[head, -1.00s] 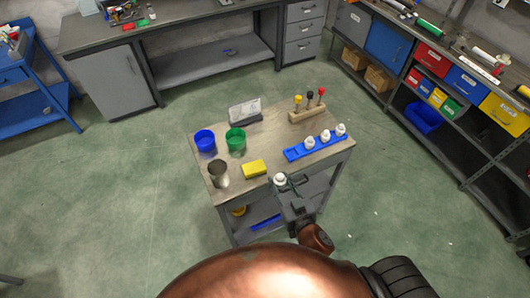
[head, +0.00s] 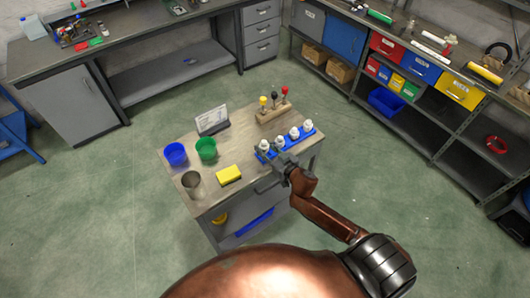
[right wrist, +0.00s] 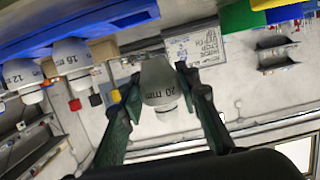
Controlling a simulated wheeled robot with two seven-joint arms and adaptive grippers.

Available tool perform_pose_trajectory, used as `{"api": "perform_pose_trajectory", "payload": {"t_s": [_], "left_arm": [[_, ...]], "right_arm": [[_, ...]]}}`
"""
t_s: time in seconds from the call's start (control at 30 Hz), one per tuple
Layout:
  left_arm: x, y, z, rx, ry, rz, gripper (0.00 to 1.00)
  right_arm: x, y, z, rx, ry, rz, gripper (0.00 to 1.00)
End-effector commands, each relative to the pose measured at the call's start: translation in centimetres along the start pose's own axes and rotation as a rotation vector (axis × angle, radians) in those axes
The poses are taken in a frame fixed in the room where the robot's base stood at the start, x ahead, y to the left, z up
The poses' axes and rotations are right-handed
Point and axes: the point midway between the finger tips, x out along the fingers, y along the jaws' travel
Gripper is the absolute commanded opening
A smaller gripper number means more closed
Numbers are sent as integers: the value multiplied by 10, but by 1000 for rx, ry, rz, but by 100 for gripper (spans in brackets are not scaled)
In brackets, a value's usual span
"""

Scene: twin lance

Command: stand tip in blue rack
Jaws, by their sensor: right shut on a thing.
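The blue rack (head: 288,146) lies on the small grey table, with white tips standing along it. My right gripper (head: 269,155) is at the rack's left end, shut on a white tip (head: 264,145). In the right wrist view this tip (right wrist: 160,82) is marked "20 mm" and sits between the two fingers (right wrist: 163,100). The tips marked "16 mm" (right wrist: 70,62) and "12 mm" (right wrist: 22,76) stand beside it in the rack (right wrist: 85,28). I cannot tell whether the held tip is seated in the rack or just above it. My left gripper is out of view.
On the same table stand a wooden block (head: 271,115) with yellow, black and red handles, a sign (head: 212,120), a green cup (head: 206,149), a blue cup (head: 176,154), a metal cup (head: 193,184) and a yellow sponge (head: 229,174). The table's front edge is under my right arm.

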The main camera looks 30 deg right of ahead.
Motion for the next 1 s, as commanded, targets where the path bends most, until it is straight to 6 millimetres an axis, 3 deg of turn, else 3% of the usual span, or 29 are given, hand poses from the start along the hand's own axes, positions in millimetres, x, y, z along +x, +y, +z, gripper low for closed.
{"api": "perform_pose_trajectory", "payload": {"t_s": [0.27,0.5,1.0], "left_arm": [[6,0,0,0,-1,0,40],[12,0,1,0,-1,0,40],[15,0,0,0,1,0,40]], "right_arm": [[19,12,18,-1,1,0,0],[29,14,48,1,0,0,0],[31,13,55,0,1,-1,0]]}}
